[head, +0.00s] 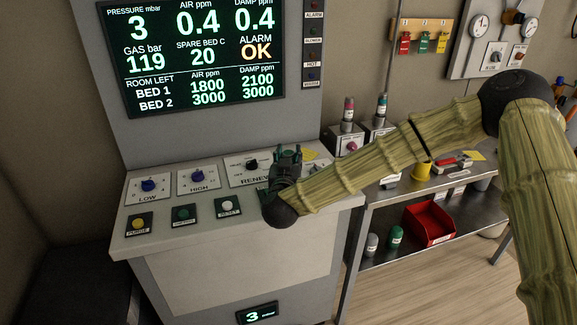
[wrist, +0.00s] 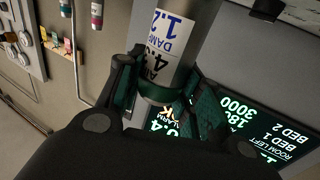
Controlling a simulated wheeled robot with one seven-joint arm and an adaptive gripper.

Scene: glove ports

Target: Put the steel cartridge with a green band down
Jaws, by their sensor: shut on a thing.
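My gripper (head: 288,160) is over the right part of the sloped console panel, beside the RENEW label. In the wrist view my gripper (wrist: 165,98) has its dark green finger pads on both sides of a steel cartridge with a green band (wrist: 172,62). The cartridge has a white printed label, and its green band sits low between the fingers. The cartridge's far end runs out of the top of the wrist view. In the head view I cannot make out the held cartridge apart from my gripper.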

